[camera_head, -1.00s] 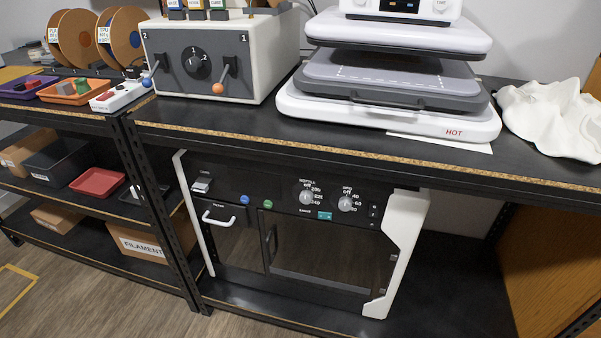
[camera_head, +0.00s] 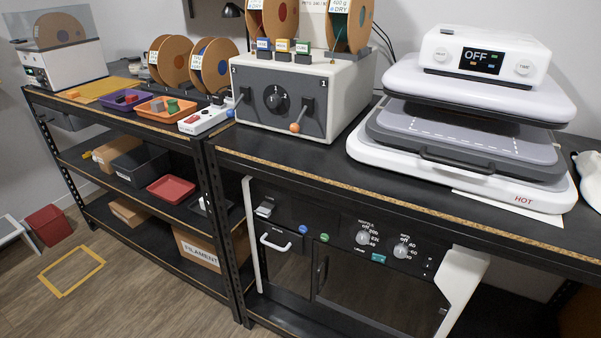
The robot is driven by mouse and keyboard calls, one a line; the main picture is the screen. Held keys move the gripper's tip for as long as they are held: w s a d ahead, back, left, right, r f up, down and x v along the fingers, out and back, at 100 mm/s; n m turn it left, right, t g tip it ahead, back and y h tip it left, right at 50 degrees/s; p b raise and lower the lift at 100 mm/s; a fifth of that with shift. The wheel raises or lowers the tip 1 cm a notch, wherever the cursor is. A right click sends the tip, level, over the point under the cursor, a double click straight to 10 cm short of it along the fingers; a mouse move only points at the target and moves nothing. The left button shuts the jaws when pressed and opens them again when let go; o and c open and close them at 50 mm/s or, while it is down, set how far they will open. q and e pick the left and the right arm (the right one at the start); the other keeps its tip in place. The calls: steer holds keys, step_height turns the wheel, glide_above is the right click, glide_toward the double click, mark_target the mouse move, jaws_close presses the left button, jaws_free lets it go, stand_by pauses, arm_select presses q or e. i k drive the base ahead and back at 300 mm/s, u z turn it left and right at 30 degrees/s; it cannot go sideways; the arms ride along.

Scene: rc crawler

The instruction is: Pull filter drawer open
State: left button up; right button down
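The filter drawer (camera_head: 283,238) is a small dark front with a white bar handle (camera_head: 276,243), at the upper left of the dark machine (camera_head: 340,262) with white side frames on the shelf under the right bench. The drawer front looks flush with the machine. A small light latch or switch (camera_head: 264,208) sits just above it. Blue and green round buttons are to its right. Neither of my grippers is in the head view.
The right bench (camera_head: 330,171) carries a grey control box (camera_head: 303,97) with levers and a heat press (camera_head: 465,110) marked HOT. A black post (camera_head: 224,235) stands just left of the machine. The floor (camera_head: 130,285) in front is clear, with a yellow taped outline.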

mark_target(279, 239)
steer(key=z, duration=0.05)
steer(key=k, duration=0.5)
steer(key=u, duration=1)
steer(key=i, duration=1.35)
steer(key=z, duration=0.65)
